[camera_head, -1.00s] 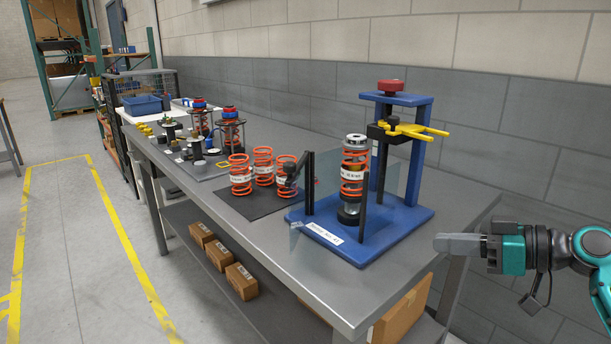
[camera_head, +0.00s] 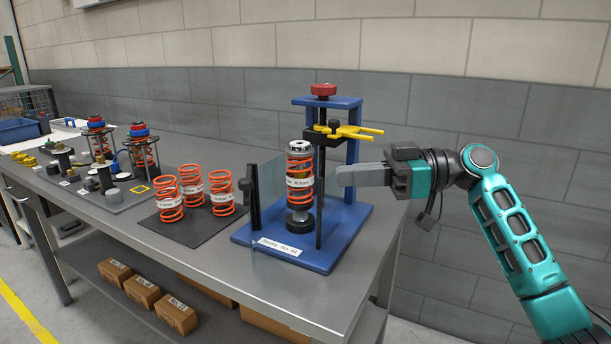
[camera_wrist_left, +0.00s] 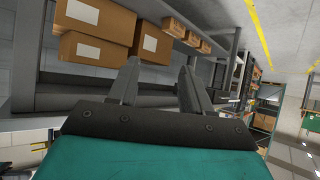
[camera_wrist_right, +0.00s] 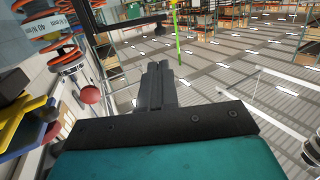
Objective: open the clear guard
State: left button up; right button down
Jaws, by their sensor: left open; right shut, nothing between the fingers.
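The clear guard (camera_head: 270,178) is a faint transparent panel on the blue fixture (camera_head: 341,226), beside a black upright (camera_head: 253,197) at its left. Its full outline and how far it stands open are hard to tell. A spring-and-damper unit (camera_head: 299,185) stands upright in the fixture behind a thin black rod (camera_head: 320,198). My right gripper (camera_head: 341,176) is shut and empty, pointing left at the fixture's right side; it also shows in the right wrist view (camera_wrist_right: 158,68). My left gripper (camera_wrist_left: 159,72) is open and empty, facing the lower shelf, outside the head view.
A yellow fork-like clamp (camera_head: 352,132) and red knob (camera_head: 323,90) sit high on the fixture. Orange springs (camera_head: 194,190) stand on a dark mat to its left. Boxes (camera_wrist_left: 96,52) lie on the lower shelf. The bench's front right is clear.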

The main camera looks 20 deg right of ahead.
jog(key=p, duration=0.2)
send_over(251, 211)
jog(key=s+d, duration=0.4)
pick_arm(q)
jog(key=shift+s+a+r, duration=0.2)
jog(key=shift+s+a, duration=0.1)
jog(key=shift+a, duration=0.05)
pick_arm(e)
jog(key=shift+w+a+f, duration=0.4)
jog(key=shift+a+f, duration=0.1)
jog(key=shift+f, duration=0.05)
pick_arm(q)
jog(key=shift+r, duration=0.1)
pick_arm(e)
jog(key=shift+a, duration=0.1)
